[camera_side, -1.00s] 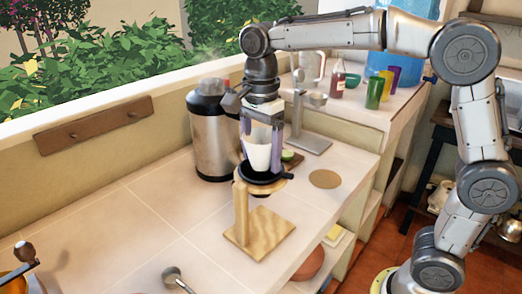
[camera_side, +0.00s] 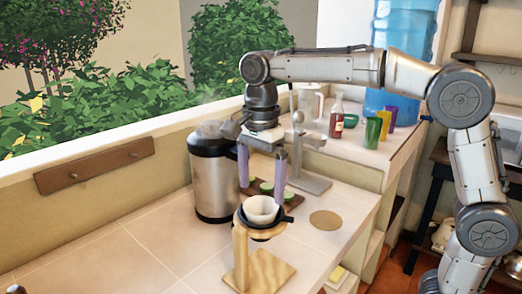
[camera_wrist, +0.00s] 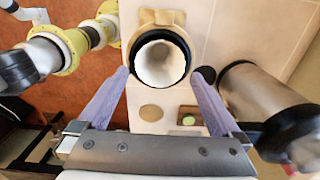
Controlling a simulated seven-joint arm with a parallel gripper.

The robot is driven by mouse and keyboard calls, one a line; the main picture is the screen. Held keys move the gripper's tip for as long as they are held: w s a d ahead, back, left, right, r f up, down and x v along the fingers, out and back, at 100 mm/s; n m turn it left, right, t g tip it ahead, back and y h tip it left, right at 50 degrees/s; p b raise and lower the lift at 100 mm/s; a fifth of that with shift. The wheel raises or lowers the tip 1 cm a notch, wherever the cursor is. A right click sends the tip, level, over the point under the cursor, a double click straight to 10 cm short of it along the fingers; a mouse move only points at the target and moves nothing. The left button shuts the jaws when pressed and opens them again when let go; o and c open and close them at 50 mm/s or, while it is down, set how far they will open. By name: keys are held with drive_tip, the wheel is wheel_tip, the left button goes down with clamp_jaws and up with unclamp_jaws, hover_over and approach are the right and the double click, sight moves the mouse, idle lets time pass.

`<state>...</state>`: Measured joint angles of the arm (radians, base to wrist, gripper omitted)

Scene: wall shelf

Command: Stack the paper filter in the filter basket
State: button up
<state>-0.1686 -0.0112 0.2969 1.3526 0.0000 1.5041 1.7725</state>
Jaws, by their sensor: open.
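The white paper filter (camera_side: 261,208) sits inside the black filter basket (camera_side: 285,219), with its rim showing above the basket's edge. The basket rests on a wooden stand (camera_side: 241,255). In the wrist view the paper filter (camera_wrist: 160,64) is a round white opening ringed by the dark basket rim (camera_wrist: 187,56). My gripper (camera_side: 262,188) is open above and behind the basket, its two purple fingers wide apart. In the wrist view the fingers (camera_wrist: 160,78) stand on either side of the filter with a gap, and nothing is held.
A steel canister (camera_side: 212,175) stands close left of my gripper. A board with green slices (camera_side: 265,188) lies behind, and a tan disc (camera_side: 325,220) lies to the right. A bottle (camera_side: 337,118) and coloured cups (camera_side: 373,132) stand at the back.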

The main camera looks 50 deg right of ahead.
wheel_tip(320, 180, up, 9)
drive_tip(key=s+d+f+n+t, duration=0.2)
drive_tip(key=s+d+f+n, duration=0.1)
drive_tip(key=s+f+n, duration=0.5)
drive_tip(key=s+d+f+n+t, duration=0.3)
drive_tip(key=s+f+n, duration=0.5)
drive_tip(key=s+n, duration=0.2)
drive_tip(key=shift+s+t, duration=0.3)
drive_tip(key=shift+s, duration=0.7)
